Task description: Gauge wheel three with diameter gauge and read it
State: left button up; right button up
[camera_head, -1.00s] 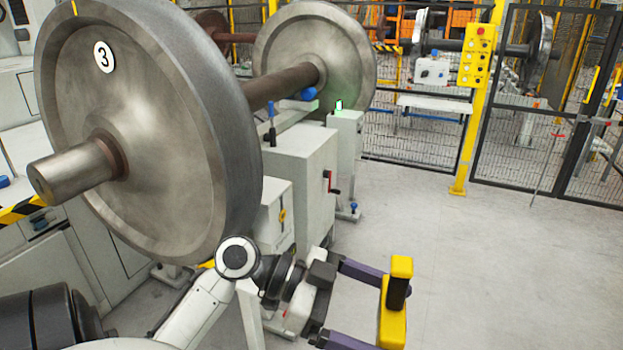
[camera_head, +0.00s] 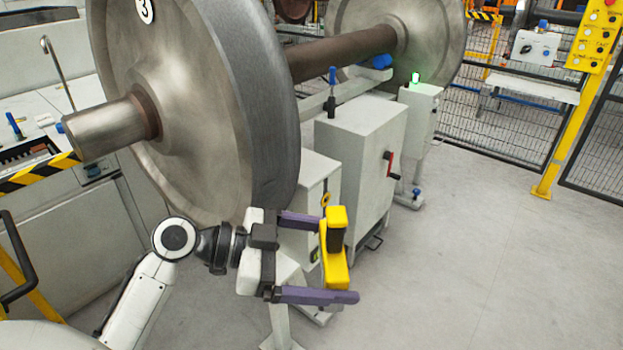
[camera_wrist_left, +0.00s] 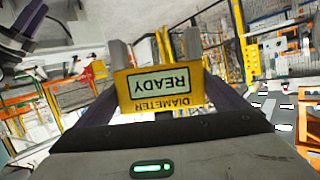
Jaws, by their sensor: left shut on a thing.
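Wheel three (camera_head: 180,120) is the big grey steel wheel at the upper left of the head view, with a round white "3" label (camera_head: 145,10) cut by the top edge. Its tread faces right. The yellow diameter gauge (camera_head: 335,272), with a black middle part, is held in my left gripper (camera_head: 326,256), whose purple fingers are shut on it. The gauge is in the air, below and right of the wheel's tread, apart from it. In the left wrist view the gauge's display (camera_wrist_left: 160,82) reads "READY" upside down, above "DIAMETER". My right gripper is not in view.
The axle (camera_head: 340,52) runs to a second wheel (camera_head: 430,40) behind. Pale machine cabinets (camera_head: 360,150) stand right of wheel three, close behind the gauge. A yellow post (camera_head: 570,130) and mesh fence stand at the back right. The floor (camera_head: 470,260) at the right is clear.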

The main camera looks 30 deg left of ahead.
pick_arm(q)
jog(key=w+a+f+m+t+y+b, duration=0.1)
jog(key=w+a+f+t+y+b, duration=0.15)
jog(key=w+b, duration=0.2)
jog(key=w+a+f+m+t+y+b, duration=0.1)
jog(key=w+a+f+t+y+b, duration=0.1)
jog(key=w+t+y+b, duration=0.3)
jog(key=w+a+r+m+y+b, duration=0.2)
jog(key=w+a+r+y+b, duration=0.2)
jog(key=r+y, duration=0.3)
jog(key=shift+w+a+r, duration=0.35)
jog(key=shift+r, duration=0.35)
jog(key=shift+t+y, duration=0.25)
jog(key=shift+w+a+p, duration=0.2)
jog(key=shift+a+p, duration=0.4)
jog(key=shift+a, duration=2.1)
